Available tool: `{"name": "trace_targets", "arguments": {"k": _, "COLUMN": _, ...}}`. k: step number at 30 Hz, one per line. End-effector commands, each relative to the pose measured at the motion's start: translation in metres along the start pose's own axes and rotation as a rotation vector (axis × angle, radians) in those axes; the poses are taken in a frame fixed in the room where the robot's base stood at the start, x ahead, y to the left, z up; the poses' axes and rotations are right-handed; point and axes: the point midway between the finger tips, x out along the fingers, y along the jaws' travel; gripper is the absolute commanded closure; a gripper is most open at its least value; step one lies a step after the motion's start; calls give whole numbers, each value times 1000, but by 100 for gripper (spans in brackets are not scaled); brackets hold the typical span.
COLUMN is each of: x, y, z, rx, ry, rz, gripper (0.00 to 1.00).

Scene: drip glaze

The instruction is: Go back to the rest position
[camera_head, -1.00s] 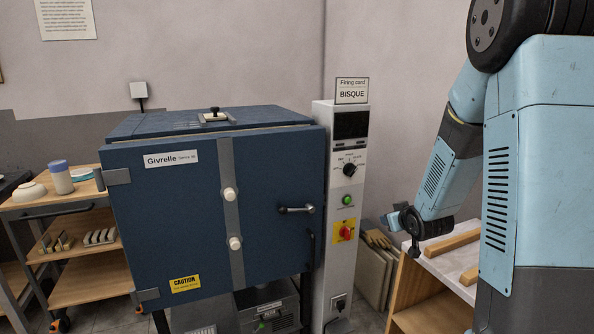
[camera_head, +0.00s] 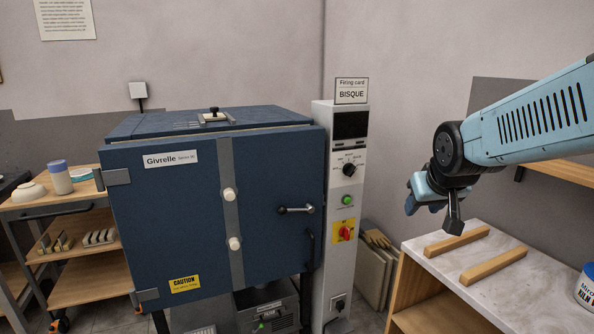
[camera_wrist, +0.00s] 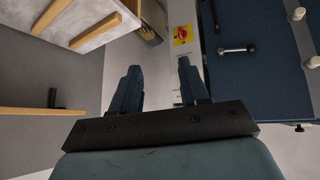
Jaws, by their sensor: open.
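My light blue arm reaches in from the right edge. The blue kiln (camera_head: 170,225) has its door closed, and its door handle (camera_head: 296,210) is well left of my gripper. The kiln's handle (camera_wrist: 237,50) also shows in the wrist view.
The bench (camera_head: 480,245) carries two wooden strips (camera_head: 494,266) and a white jar (camera_head: 587,287). The control column (camera_head: 345,220) has a red switch. A wooden shelf (camera_head: 565,172) is on the right wall. A cart (camera_head: 75,205) with pottery stands left.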

Motion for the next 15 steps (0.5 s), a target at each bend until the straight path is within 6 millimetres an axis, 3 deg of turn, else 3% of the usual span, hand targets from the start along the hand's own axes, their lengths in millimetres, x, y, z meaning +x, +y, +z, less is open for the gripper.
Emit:
{"name": "trace_targets", "arguments": {"k": 3, "x": -32, "y": -6, "z": 20, "rx": 20, "ry": -41, "rz": -14, "gripper": 55}}
{"name": "trace_targets", "arguments": {"k": 9, "x": -77, "y": -18, "z": 57, "rx": 44, "ry": -119, "rz": -44, "gripper": 55}}
{"name": "trace_targets", "arguments": {"k": 15, "x": -101, "y": -26, "z": 81, "rx": 55, "ry": -168, "rz": -64, "gripper": 55}}
